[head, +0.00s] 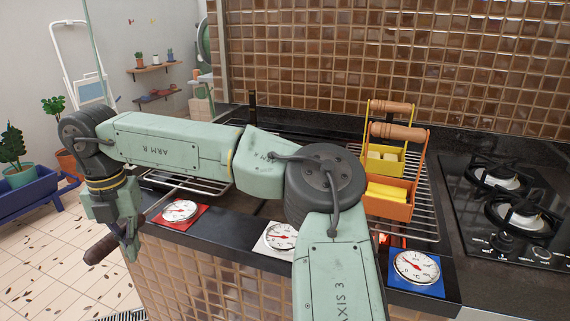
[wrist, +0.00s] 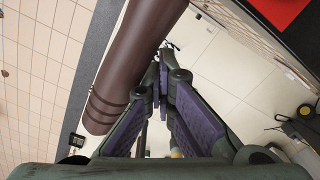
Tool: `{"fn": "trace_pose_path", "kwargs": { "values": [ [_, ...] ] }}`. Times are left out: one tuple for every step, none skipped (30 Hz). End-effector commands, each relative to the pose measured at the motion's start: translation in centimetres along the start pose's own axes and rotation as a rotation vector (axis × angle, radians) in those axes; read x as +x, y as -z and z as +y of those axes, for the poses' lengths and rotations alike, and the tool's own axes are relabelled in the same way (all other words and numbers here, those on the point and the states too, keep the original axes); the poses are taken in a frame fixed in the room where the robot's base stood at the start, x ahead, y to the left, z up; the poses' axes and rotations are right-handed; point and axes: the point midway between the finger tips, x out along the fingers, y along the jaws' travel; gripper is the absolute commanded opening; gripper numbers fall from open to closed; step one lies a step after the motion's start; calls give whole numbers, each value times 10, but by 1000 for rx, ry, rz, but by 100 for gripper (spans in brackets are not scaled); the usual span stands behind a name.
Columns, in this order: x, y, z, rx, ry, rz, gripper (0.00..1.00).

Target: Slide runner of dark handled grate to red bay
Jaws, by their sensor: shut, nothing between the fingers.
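The dark brown handle (head: 103,248) sticks out past the counter's front left edge, on a thin rod that runs back to a wire grate (head: 188,184). My arm hides much of that grate, and I cannot make out its runner. My gripper (head: 131,250) points down beside the handle. In the wrist view the gripper's fingertips (wrist: 162,80) are together and empty, and the handle (wrist: 132,62) lies to their left, not between them. The red panel (head: 182,214) with a round dial is at the counter's front left; its corner shows in the wrist view (wrist: 280,10).
A white dial panel (head: 278,237) and a blue one (head: 416,273) sit further right along the front edge. Yellow (head: 382,158) and orange (head: 388,200) baskets with wooden handles stand on the right grate. A gas hob (head: 510,205) is at far right. The floor beside my gripper is open.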

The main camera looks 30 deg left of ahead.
Motion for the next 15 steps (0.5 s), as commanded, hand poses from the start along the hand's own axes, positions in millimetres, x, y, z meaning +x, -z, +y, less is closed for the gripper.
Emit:
{"fn": "trace_pose_path", "kwargs": {
  "values": [
    [-2, -1, 3, -1, -1, -1, 0],
    [-2, -2, 4, -1, -1, -1, 0],
    [-2, -3, 6, 0, -2, -1, 0],
    [-2, -4, 7, 0, -2, -1, 0],
    [-2, -5, 9, 0, -2, -1, 0],
    [-2, -5, 11, -1, -2, -1, 0],
    [-2, -6, 12, -1, -2, -1, 0],
    [-2, -7, 14, -1, -3, 0, 0],
    [-2, -8, 15, -1, -3, 0, 0],
    [-2, -9, 16, 0, -3, 0, 0],
    [-2, -10, 18, 0, -3, 0, 0],
    [-2, -11, 19, 0, -3, 0, 0],
    [-2, -11, 21, -1, -3, 0, 0],
    [0, -11, 20, 0, -2, 0, 0],
    [0, -11, 19, 0, -2, 0, 0]
  ]
}}
